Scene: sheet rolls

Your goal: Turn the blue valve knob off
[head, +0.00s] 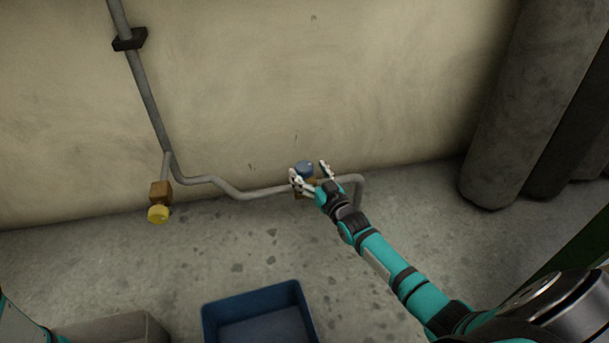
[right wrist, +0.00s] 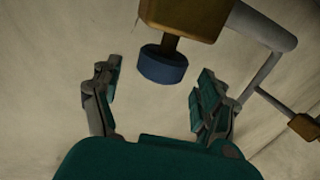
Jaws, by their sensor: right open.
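The blue valve knob (head: 304,167) sits on a brass valve body on the grey pipe, low by the wall. My right gripper (head: 311,172) is open at the knob, one finger on each side of it in the head view. In the right wrist view the blue knob (right wrist: 162,65) shows ahead of and between the open fingers (right wrist: 157,82), with a gap on both sides. The brass valve body (right wrist: 185,15) is above it there. The gripper holds nothing. My left gripper is not in view; only a bit of my left arm shows at the lower left.
A second valve with a yellow knob (head: 158,214) is at the left on the same grey pipe (head: 262,193). A blue bin (head: 211,322) and a grey box (head: 150,325) stand on the floor in front. Large grey rolls (head: 530,100) lean at the right.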

